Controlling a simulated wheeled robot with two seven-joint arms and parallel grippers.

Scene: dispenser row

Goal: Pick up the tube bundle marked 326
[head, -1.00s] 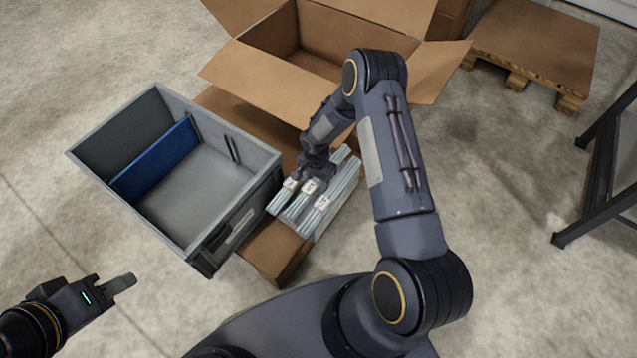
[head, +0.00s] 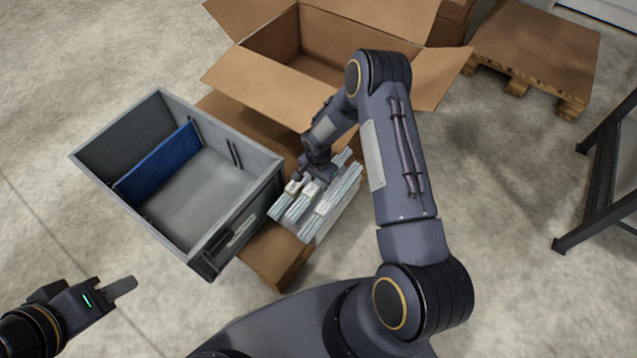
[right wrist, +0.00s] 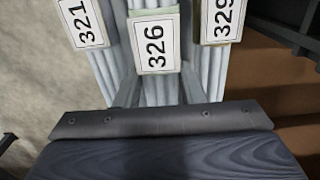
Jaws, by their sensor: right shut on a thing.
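The tube bundle marked 326 (right wrist: 156,62) is a set of pale grey tubes with a white number tag, in the middle of the right wrist view. In the head view it is the middle bundle (head: 298,208) of three on a pale stand. My right gripper (head: 315,180) is over it and shut on it; the fingertips are largely hidden. Bundle 321 (right wrist: 84,22) is to its left and bundle 329 (right wrist: 218,25) to its right in the wrist view. My left gripper (head: 118,289) is apart from everything at lower left; its finger gap cannot be made out.
A grey crate (head: 228,232) with a blue divider (head: 157,162) stands left of the bundles. A large open cardboard box (head: 262,82) is behind them. A wooden pallet (head: 535,50) and a dark metal frame (head: 600,190) are at the right. Floor at the lower left is clear.

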